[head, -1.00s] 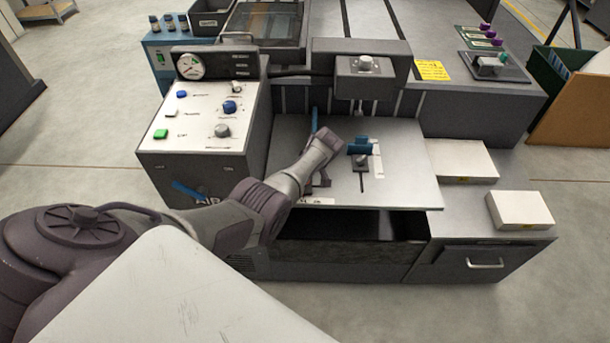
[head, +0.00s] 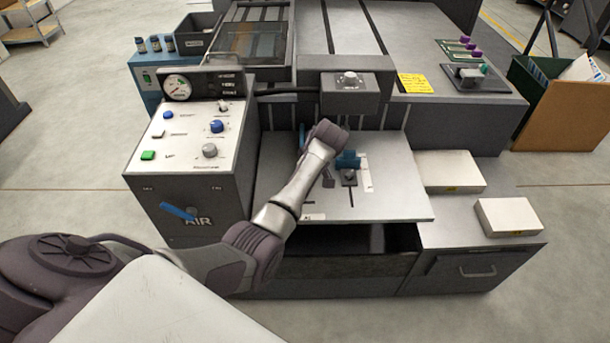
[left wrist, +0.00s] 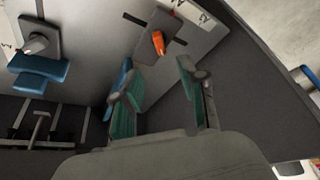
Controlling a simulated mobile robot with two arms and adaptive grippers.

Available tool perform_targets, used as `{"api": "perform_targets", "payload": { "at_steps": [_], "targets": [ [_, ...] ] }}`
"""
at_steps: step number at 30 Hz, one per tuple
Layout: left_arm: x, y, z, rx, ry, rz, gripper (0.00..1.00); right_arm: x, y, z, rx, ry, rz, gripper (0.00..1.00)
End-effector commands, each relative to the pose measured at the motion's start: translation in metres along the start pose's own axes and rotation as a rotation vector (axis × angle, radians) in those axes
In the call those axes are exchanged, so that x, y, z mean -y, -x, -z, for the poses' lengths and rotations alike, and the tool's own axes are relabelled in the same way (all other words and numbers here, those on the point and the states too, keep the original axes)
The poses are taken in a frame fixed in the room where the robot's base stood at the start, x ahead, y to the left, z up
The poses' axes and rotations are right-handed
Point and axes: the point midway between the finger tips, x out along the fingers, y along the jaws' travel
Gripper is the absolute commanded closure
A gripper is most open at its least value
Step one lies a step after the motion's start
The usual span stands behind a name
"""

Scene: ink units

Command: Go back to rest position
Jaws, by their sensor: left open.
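My left arm comes in from the left in the head view and reaches over the grey metal plate (head: 275,172) of the machine. My left gripper (left wrist: 160,100) is open and empty in the left wrist view, with its teal-padded fingers apart. An orange lever (left wrist: 159,42) on a dark base lies beyond the fingertips, apart from them. A blue clamp (head: 348,160) sits on the plate to the right of the gripper; it also shows in the left wrist view (left wrist: 38,70). In the head view the arm hides much of the gripper. My right gripper is not in view.
A control panel (head: 185,135) with knobs and a gauge stands left of the plate, with a blue AIR lever (head: 178,211) on its front. A press head (head: 352,92) hangs above the plate. Two white boxes (head: 508,218) (head: 449,171) lie on the right. An open dark recess (head: 345,239) is below the plate.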

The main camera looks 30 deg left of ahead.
Motion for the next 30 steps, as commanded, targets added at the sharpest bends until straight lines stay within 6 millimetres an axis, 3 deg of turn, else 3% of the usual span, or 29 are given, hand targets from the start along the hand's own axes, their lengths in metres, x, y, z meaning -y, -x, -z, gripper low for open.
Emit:
{"api": "perform_targets", "payload": {
  "at_steps": [6, 23, 26, 30],
  "targets": [
    [0.000, 0.014, 0.000, 0.001, 0.000, 0.000, 0.58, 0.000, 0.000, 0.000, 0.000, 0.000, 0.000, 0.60],
    [0.005, 0.011, -0.003, 0.002, -0.021, -0.004, 0.58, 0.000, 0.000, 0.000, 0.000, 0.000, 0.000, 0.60],
    [0.024, 0.000, -0.017, 0.008, -0.110, -0.020, 0.58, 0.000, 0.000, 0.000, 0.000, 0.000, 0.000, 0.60],
    [0.078, -0.015, -0.052, 0.023, -0.372, -0.081, 0.58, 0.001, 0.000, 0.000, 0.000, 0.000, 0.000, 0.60]
  ]
}}
